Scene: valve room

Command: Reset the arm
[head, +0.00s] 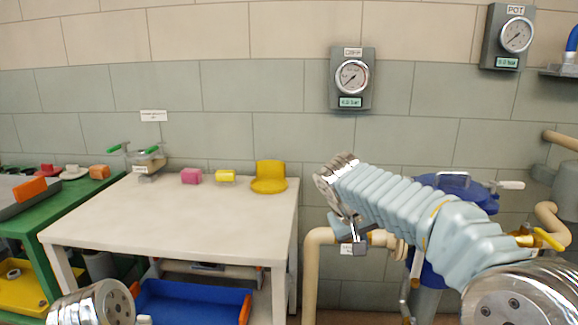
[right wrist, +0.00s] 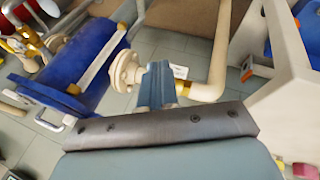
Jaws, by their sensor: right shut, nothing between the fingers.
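My right arm (head: 410,210) comes in from the right in the head view. It reaches up and left, and its metal end joint (head: 340,175) is bent in front of the grey tiled wall. In the right wrist view my right gripper (right wrist: 157,75) is shut with nothing held. Its blue-grey fingers point toward a beige pipe (right wrist: 215,65) and a cream flange (right wrist: 125,73); I cannot tell how far apart they are. Of my left arm only a metal joint (head: 92,303) shows at the lower left; its gripper is out of view.
A blue bin (head: 190,303) is below. A blue tank (right wrist: 75,70) stands beside the pipe. Gauges (head: 352,77) hang above.

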